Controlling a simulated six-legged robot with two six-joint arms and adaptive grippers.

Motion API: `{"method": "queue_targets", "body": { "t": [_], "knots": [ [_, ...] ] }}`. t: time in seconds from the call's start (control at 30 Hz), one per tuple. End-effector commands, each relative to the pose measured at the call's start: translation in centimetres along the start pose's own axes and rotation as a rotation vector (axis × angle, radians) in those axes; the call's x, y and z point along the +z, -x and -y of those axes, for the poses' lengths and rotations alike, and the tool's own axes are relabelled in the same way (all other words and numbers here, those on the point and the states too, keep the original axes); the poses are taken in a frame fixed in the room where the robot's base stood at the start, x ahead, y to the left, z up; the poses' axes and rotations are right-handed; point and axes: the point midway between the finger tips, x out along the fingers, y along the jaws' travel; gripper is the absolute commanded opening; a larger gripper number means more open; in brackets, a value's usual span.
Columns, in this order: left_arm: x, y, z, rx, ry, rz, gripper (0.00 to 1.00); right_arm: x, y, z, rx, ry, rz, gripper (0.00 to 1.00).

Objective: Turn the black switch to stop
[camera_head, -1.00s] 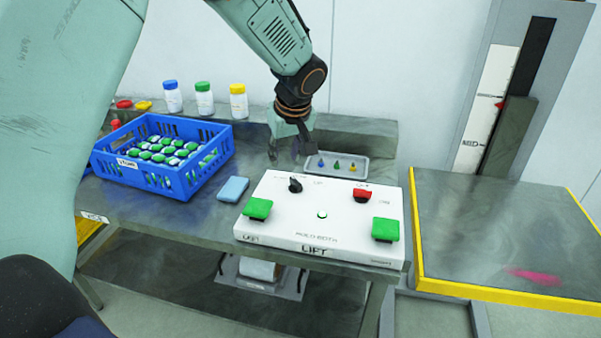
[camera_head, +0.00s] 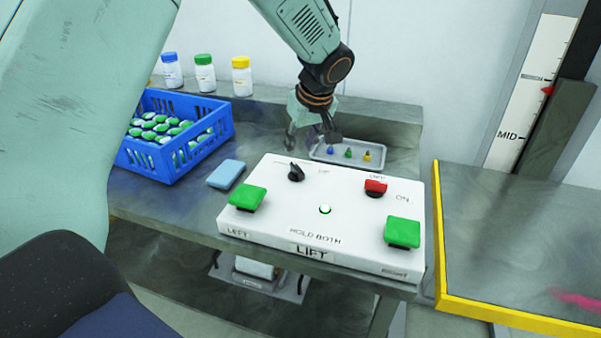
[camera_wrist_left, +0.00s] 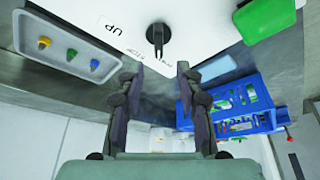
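The black switch (camera_head: 296,172) is a small knob at the back left of the white LIFT control box (camera_head: 280,227). In the left wrist view the switch (camera_wrist_left: 157,36) stands ahead of and between the fingertips, apart from them. Its handle points toward small lettering beside the UP mark; I cannot tell exactly which label it lines up with. My left gripper (camera_head: 312,138) hangs behind the box, above the shelf. In the wrist view its two fingers (camera_wrist_left: 155,72) are spread with nothing between them. My right gripper is not in view.
Two green buttons (camera_head: 403,232), a red switch (camera_head: 376,187) and a lit indicator sit on the box. A grey tray (camera_head: 377,163) with small coloured pieces is close behind it. A blue crate (camera_head: 170,160) and light blue block (camera_head: 226,174) are left; a yellow-edged platform (camera_head: 520,306) is right.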

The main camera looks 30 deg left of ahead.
Motion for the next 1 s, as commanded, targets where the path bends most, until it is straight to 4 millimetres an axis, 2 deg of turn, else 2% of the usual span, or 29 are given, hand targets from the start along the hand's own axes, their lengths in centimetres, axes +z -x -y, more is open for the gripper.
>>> {"method": "queue_targets", "body": {
  "t": [0.17, 0.6, 0.77, 1.0],
  "knots": [
    [0.4, -1.0, 0.3, 0.001, -0.001, 0.001, 0.36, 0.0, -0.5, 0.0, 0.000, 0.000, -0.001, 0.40],
    [0.5, -7.0, 0.5, 0.000, 0.000, 0.001, 0.36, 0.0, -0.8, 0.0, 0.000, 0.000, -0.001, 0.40],
    [0.4, -7.8, 0.3, 0.001, 0.000, 0.000, 0.36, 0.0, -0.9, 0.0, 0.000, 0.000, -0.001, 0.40],
    [0.3, -8.0, 0.2, 0.001, 0.000, 0.000, 0.36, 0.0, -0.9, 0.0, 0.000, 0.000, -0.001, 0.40]
  ]
}}
